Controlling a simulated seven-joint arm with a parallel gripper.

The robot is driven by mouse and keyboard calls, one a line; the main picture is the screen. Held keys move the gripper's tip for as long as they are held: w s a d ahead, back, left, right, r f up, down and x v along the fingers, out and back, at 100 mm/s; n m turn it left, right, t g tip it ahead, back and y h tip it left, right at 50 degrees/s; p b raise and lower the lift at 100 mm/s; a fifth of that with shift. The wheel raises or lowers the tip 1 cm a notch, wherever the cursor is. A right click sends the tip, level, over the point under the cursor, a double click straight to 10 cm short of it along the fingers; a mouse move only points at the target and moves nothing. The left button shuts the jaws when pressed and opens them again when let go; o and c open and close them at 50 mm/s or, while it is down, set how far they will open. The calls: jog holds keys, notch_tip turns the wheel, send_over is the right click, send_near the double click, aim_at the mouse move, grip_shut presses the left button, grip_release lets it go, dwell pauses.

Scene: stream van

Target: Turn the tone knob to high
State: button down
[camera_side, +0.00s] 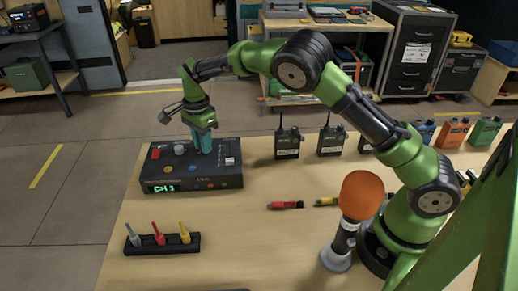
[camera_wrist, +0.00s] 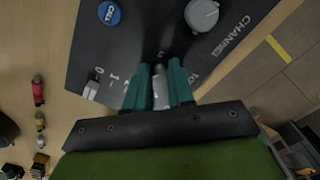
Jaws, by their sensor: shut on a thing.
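A dark radio console (camera_side: 190,181) stands on the table with a green display (camera_side: 163,188) reading CH 1. My gripper (camera_side: 203,146) points down onto its top, towards the back right. In the wrist view my gripper's teal fingers (camera_wrist: 160,84) are shut on a small pale knob (camera_wrist: 160,98), mostly hidden between them. Its label and pointer are covered, so I cannot tell its setting or confirm that it is the tone knob. A larger grey knob (camera_wrist: 202,14) marked CHANNEL is beside it, apart from the fingers.
A white switch (camera_wrist: 91,90) near 0 and 1 marks and a blue CALL button (camera_wrist: 108,13) are close by on the console.

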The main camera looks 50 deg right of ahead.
dwell(0.3)
jog(key=c, duration=1)
grip_release()
notch_tip(320, 180, up, 17)
